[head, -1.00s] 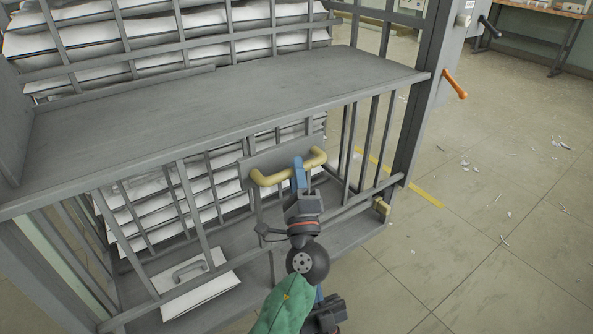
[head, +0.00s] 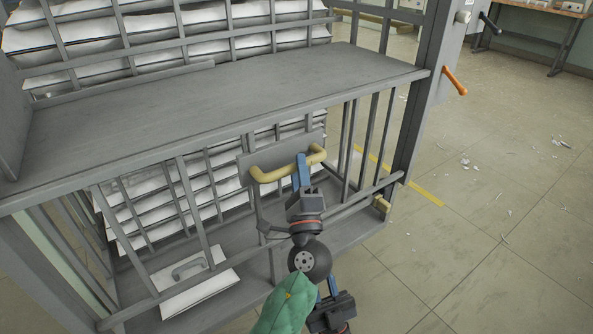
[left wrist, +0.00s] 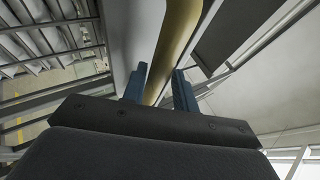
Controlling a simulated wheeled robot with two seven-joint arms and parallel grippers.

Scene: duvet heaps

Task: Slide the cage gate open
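The cage gate is a grey barred panel under the grey shelf, with a flat plate (head: 262,160) bearing a yellow bar handle (head: 268,175). My left gripper (head: 301,168) is at the right part of this handle. In the left wrist view its two blue fingers (left wrist: 160,85) stand apart with the yellow handle (left wrist: 178,38) running between them. A gap shows beside the left finger, so the fingers do not look clamped. My right gripper (head: 331,287) shows low in the head view, below the handle and partly hidden by my left arm; its finger gap is unclear.
The grey shelf (head: 200,110) overhangs the gate. White folded duvets (head: 150,212) are stacked behind the bars. A white panel with a grey handle (head: 188,268) lies low at left. An orange lever (head: 454,82) sticks out from the right post. Floor at right is open, with white scraps.

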